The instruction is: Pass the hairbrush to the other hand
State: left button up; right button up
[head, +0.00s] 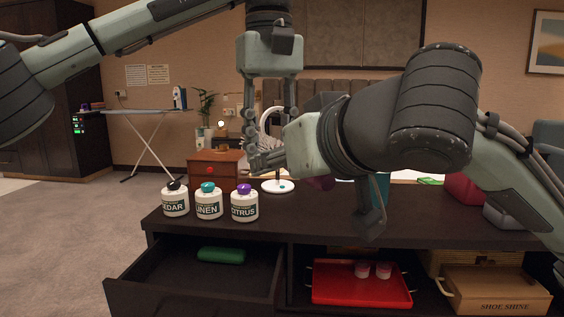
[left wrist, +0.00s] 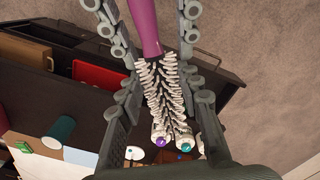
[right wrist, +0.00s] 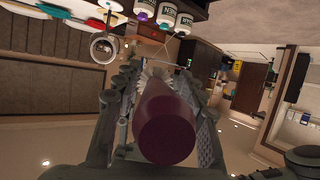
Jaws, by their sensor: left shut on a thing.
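The hairbrush (left wrist: 166,92) has a purple handle and a pale bristled head. In the left wrist view its bristles lie between the fingers of my left gripper (head: 271,130), which is shut on it and points down above the counter. The handle (right wrist: 165,125) reaches towards my right gripper (head: 258,160). In the right wrist view the handle's round end faces the camera, between the two fingers. A gap shows beside the left finger, and the right gripper looks open around the handle. In the head view the brush is mostly hidden by the grippers.
Several white scent bottles (head: 208,206) stand on the counter's left front. Below are an open drawer (head: 160,285) holding a green item (head: 221,255), a red tray (head: 360,292) and a shoe shine box (head: 495,290). A small wooden chest (head: 208,172) stands behind the bottles.

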pick_arm(q)
jog(key=shift+s+d, duration=0.1)
jog(key=shift+d, duration=0.05)
pick_arm(e)
jog(key=c, duration=0.5)
pick_arm(q)
jog(key=o, duration=0.7)
pick_arm(e)
jog(key=shift+a, duration=0.1)
jog(key=shift+c, duration=0.9)
pick_arm(q)
jog(key=o, duration=0.6)
jog(key=shift+c, duration=0.2)
